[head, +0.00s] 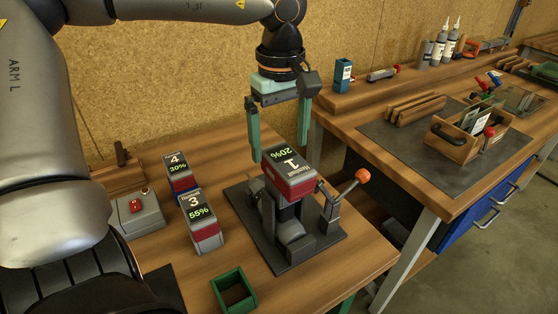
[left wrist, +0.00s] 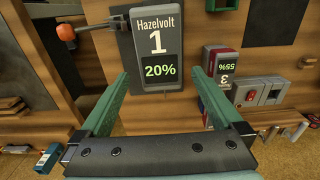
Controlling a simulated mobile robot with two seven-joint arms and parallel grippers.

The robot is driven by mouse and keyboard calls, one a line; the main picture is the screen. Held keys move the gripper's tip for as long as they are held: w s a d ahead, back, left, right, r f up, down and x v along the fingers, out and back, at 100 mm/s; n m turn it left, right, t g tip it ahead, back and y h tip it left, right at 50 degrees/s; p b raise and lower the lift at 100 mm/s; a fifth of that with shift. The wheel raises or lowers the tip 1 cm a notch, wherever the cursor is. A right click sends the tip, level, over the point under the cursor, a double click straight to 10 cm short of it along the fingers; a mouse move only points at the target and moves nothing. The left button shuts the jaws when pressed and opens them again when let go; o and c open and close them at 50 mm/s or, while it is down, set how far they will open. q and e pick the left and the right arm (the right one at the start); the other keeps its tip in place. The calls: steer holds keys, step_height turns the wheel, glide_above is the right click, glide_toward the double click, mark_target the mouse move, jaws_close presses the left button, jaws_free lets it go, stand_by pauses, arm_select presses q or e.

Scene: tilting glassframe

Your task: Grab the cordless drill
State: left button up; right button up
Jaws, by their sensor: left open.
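What looks like the cordless drill (head: 290,225) stands upside down in a dark fixture on a grey plate, its body partly hidden by the fixture. A red and grey battery block (head: 290,180) marked "1" and "20%" sits on top of it. The battery also shows face-on in the left wrist view (left wrist: 157,45). My left gripper (head: 279,152) points down with its green fingers apart, above and just behind the battery. In the left wrist view the fingertips (left wrist: 160,76) lie near the battery's "20%" end, with nothing between them. My right gripper is out of view.
Batteries "3" (head: 200,222) and "4" (head: 179,172) stand left of the fixture. An orange-knobbed lever (head: 348,189) rises at its right. A green open box (head: 234,291) is in front, and a grey box with a red button (head: 137,212) at the left. Another workbench (head: 390,150) stands right.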

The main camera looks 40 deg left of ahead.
mark_target(280, 150)
arm_select(q)
step_height(280, 150, down, 4)
steer(key=shift+a, duration=0.15)
jaws_close()
stand_by(0.8)
steer(key=shift+w+r, duration=0.1)
steer(key=shift+r, duration=0.1)
